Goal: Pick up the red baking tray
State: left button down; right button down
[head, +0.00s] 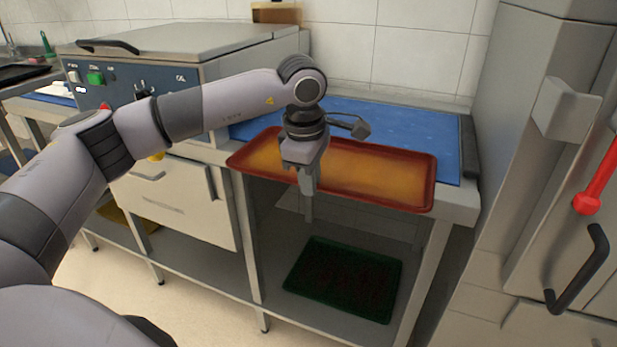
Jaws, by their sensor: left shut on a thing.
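The red baking tray (385,182) has a red rim and an orange-brown inside. It lies roughly level at the front edge of the counter, and its front side reaches out past that edge. My left gripper (308,205) points down at the tray's front rim, left of its middle, and is shut on it. The gripper hides a part of the tray. I cannot tell whether the tray's back side touches the counter. My right gripper is not in view.
A blue mat (400,130) covers the counter behind the tray. A dark green tray (342,280) lies on the lower shelf. A grey machine (185,60) stands at the left. A tall unit with a black handle (580,272) and a red handle (597,180) bounds the right.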

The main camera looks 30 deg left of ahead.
pick_arm(q)
jog(key=c, duration=1.1)
grip_release()
notch_tip(320, 180, up, 7)
jog(key=s, duration=0.1)
jog(key=shift+s+d, duration=0.1)
